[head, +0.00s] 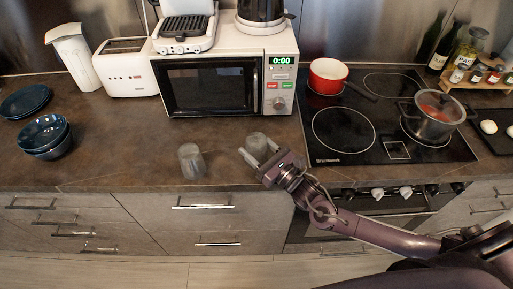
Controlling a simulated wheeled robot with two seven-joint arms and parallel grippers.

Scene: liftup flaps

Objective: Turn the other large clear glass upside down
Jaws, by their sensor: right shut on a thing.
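One clear glass (191,160) stands on the brown counter near its front edge, in front of the microwave. A second clear glass (256,143) is to its right, between the fingers of my right gripper (258,153). The right gripper is shut on this second glass, over the counter in front of the microwave's right side. Part of the held glass is hidden by the gripper, and I cannot tell whether it touches the counter. My left gripper is not in view.
A white microwave (215,85) stands behind the glasses. The cooktop (343,131) with a red pot (328,76) and a steel pot (432,117) is to the right. Dark blue bowls (44,137) are at the far left. The counter between bowls and glasses is clear.

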